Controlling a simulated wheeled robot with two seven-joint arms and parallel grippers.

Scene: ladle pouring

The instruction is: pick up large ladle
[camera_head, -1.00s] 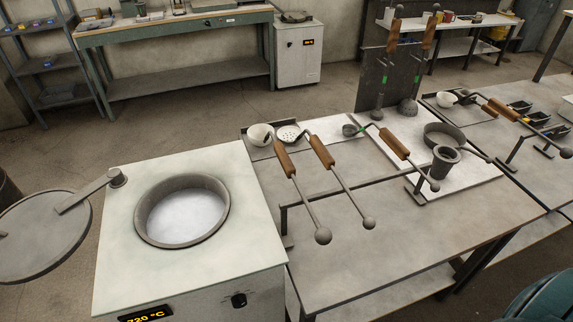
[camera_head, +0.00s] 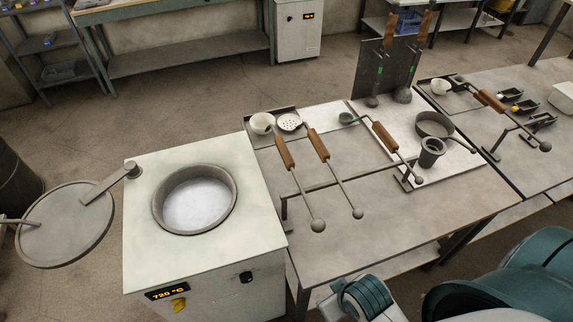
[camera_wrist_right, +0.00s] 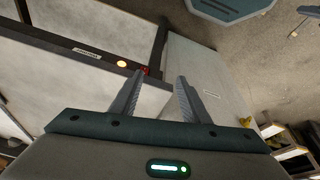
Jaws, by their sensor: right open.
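A ladle with a wide white bowl (camera_head: 262,123) and a brown wooden handle (camera_head: 285,152) lies on the near table, the bowl at the back and a grey ball at the front end of its rod. It looks like the largest ladle on this table. To its right lie a perforated skimmer (camera_head: 289,122) and a smaller dark ladle (camera_head: 346,118), each with a wooden handle. My right gripper (camera_wrist_right: 161,84) is open and empty in the right wrist view, with no ladle between its fingers. My left gripper is not in view.
A furnace (camera_head: 140,215) with a round pot (camera_head: 157,207) stands left of the table. A raised rack bar (camera_head: 340,182) crosses the table under the rods. A dark cup (camera_head: 432,152) and a pan (camera_head: 436,124) stand on the right. The table's front (camera_head: 400,225) is clear.

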